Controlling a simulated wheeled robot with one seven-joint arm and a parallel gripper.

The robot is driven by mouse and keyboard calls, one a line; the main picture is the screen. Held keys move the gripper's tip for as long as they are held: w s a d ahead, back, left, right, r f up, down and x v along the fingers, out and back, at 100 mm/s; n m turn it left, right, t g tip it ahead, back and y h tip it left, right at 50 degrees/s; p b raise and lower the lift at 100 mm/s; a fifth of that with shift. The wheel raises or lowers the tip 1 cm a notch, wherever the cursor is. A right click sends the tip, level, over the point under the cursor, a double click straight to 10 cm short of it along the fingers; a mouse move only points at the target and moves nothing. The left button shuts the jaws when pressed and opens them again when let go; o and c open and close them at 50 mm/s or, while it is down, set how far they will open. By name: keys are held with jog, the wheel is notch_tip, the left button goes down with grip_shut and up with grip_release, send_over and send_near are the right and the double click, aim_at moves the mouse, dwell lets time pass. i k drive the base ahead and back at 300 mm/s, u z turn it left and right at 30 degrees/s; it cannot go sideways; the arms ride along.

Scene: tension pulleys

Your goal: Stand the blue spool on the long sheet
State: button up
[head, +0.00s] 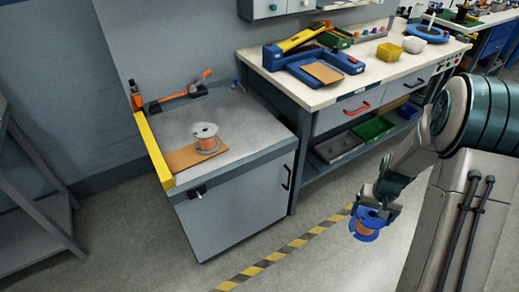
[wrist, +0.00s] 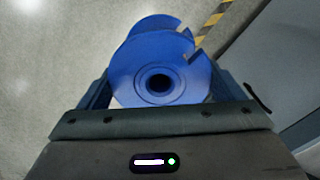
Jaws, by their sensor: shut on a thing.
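The blue spool (wrist: 143,82) is held between the fingers of my gripper (wrist: 160,95), its round flange and dark centre hole facing the wrist camera. In the head view the blue spool (head: 367,234) hangs low over the floor at the right, with an orange-brown winding showing, below my gripper (head: 372,212). The gripper is shut on it. The long sheet, seemingly the flat orange-brown strip (head: 184,158), lies along the front left of the grey cabinet top. A grey spool with copper-coloured winding (head: 206,139) stands upright at the right end of that sheet.
The grey cabinet (head: 238,195) has a yellow edge guard (head: 154,150) on its left and an orange-handled tool (head: 185,92) at the back. Floor in front is clear.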

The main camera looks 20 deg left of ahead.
aim_at(183, 158)
jog(key=u, duration=1.2)
